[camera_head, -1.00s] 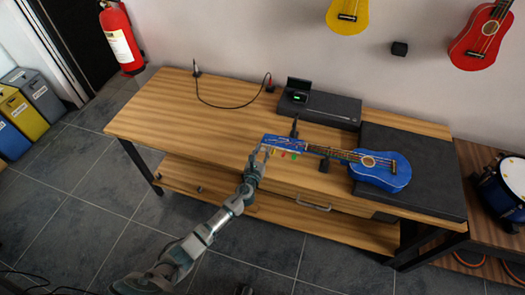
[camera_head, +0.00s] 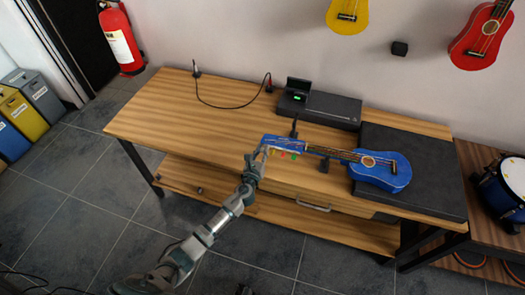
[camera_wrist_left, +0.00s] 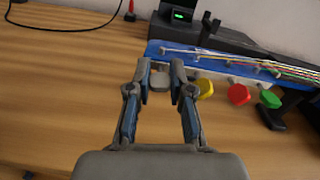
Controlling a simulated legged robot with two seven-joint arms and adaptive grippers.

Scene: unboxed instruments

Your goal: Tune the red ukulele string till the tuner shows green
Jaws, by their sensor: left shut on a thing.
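The blue ukulele (camera_head: 381,180) lies with its body to the right and its headstock (camera_head: 284,142) to the left, on the table. In the left wrist view, the headstock (camera_wrist_left: 200,57) carries a grey-white peg (camera_wrist_left: 160,82), then a yellow peg (camera_wrist_left: 205,88), a red peg (camera_wrist_left: 239,94) and a green peg (camera_wrist_left: 270,98). My left gripper (camera_head: 262,149) is at the left end of the headstock. In the wrist view my left gripper (camera_wrist_left: 161,72) is shut on the grey-white peg. The tuner screen (camera_head: 298,98) glows green; it also shows in the wrist view (camera_wrist_left: 180,15). My right gripper is out of view.
A black case (camera_head: 332,110) stands behind the ukulele. A dark mat (camera_head: 425,165) lies under its body. A black cable (camera_head: 225,105) loops on the table (camera_head: 170,105), whose left half is otherwise clear. A blue drum (camera_head: 505,190) stands at the right.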

